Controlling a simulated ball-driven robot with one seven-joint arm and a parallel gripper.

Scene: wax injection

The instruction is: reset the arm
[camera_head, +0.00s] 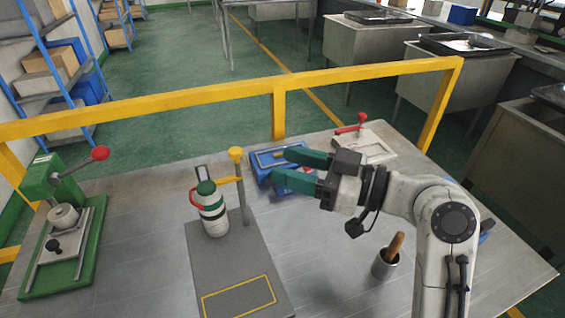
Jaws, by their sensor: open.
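My arm (443,215) reaches in from the right side of the table. My gripper (283,169) has green fingers that point left and stand apart, with nothing visible between them. The gripper is in front of a blue tray-like thing (258,178) and hides part of it. I cannot tell its exact height above the table.
On the metal table (140,230) stand a green press (60,225), a banded bottle (210,212) beside a yellow-topped post (241,190), a cup (385,265) with a brown handle, and a red-handled clamp (362,138). A yellow rail (180,105) runs along the back.

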